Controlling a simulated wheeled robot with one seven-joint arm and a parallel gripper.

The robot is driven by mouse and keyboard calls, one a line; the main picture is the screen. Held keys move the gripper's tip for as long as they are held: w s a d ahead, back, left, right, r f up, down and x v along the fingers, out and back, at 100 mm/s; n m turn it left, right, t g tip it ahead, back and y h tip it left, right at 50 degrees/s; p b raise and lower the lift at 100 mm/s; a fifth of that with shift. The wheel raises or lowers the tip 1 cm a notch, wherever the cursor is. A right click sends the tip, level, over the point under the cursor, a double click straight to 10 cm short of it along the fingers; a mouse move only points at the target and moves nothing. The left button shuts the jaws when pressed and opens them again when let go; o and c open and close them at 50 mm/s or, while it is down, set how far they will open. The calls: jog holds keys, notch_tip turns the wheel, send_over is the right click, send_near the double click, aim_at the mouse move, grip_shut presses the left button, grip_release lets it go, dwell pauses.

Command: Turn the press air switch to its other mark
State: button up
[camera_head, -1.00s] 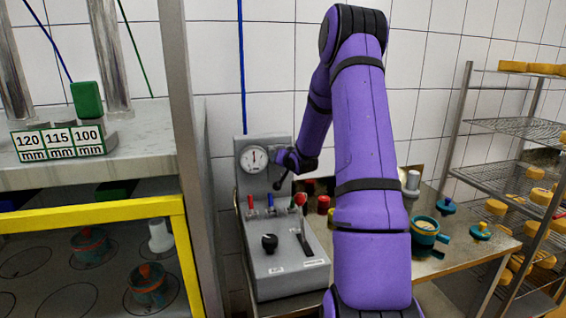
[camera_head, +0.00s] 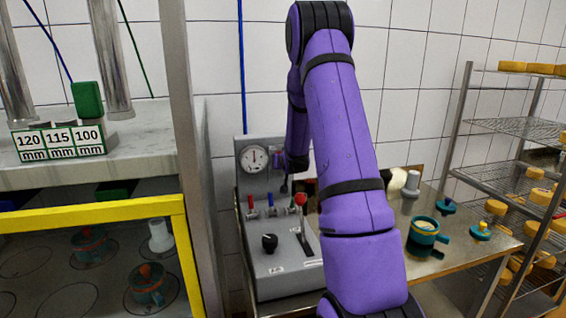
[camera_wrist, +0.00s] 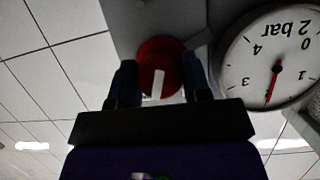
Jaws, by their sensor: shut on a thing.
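The press air switch is a red round knob (camera_wrist: 150,48) with a white mark, beside the pressure gauge in the wrist view. The white mark runs nearly straight up and down in that picture. My gripper (camera_wrist: 160,82) has one dark finger on each side of the knob and is shut on it. In the head view my gripper (camera_head: 277,158) is at the grey press panel (camera_head: 290,268), just right of the gauge (camera_head: 254,158). The knob is hidden there behind my gripper and wrist. The gauge also shows in the wrist view (camera_wrist: 285,55), its needle about midway round the scale.
Below the gauge the panel carries small blue and red toggles, a red-tipped lever (camera_head: 300,198) and a black knob (camera_head: 270,242). A post (camera_head: 185,150) and yellow-edged shelf stand left. Right are a table with teal moulds (camera_head: 423,232) and a cheese rack (camera_head: 520,125).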

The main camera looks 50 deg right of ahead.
jog(key=n+g+h, duration=0.1)
jog(key=n+h, duration=0.1)
jog(key=n, duration=0.2)
jog(key=shift+w+n+h, duration=0.1)
jog(key=shift+n+h, duration=0.2)
jog(key=shift+h, duration=0.1)
jog(key=n+h, duration=0.1)
jog(key=n, duration=0.1)
jog(key=n+h, duration=0.1)
jog(key=n, duration=0.1)
jog(key=shift+r+n+h, duration=0.1)
jog(key=shift+n+h, duration=0.2)
jog(key=shift+n, duration=0.1)
dwell(0.3)
jog(key=o, duration=0.9)
jog(key=shift+w, duration=0.1)
